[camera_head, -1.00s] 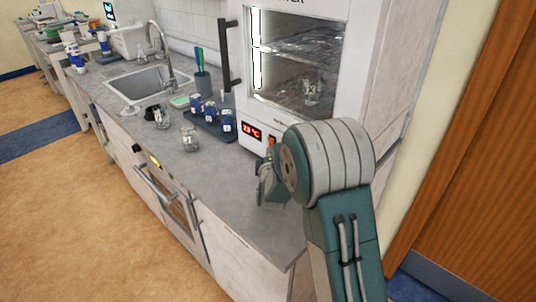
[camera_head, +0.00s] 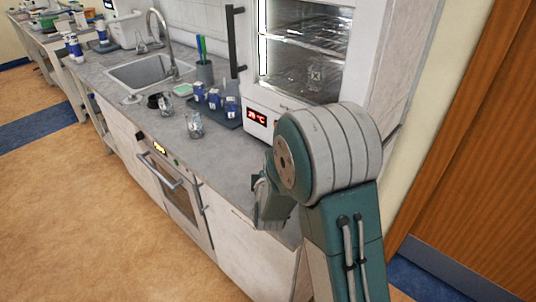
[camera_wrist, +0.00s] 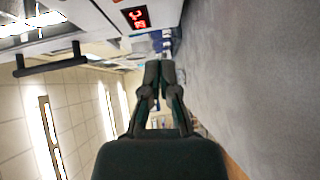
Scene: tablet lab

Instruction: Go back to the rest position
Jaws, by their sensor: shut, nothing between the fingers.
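My gripper (camera_wrist: 159,68) shows in the wrist view with its two dark fingers together and nothing between them. In the head view my teal and grey arm covers the right foreground and hides most of the gripper. The part of the arm's end that shows is above the counter's front edge, below the heating cabinet (camera_head: 303,45). The cabinet's red display (camera_head: 256,116) is lit, and it also shows in the wrist view (camera_wrist: 136,18).
The grey counter (camera_head: 225,165) bears a blue rack of bottles (camera_head: 214,98), glass beakers (camera_head: 195,125) and a sink (camera_head: 150,72). An oven (camera_head: 178,192) is built in below. A wooden door (camera_head: 485,150) stands at the right. The floor at left is clear.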

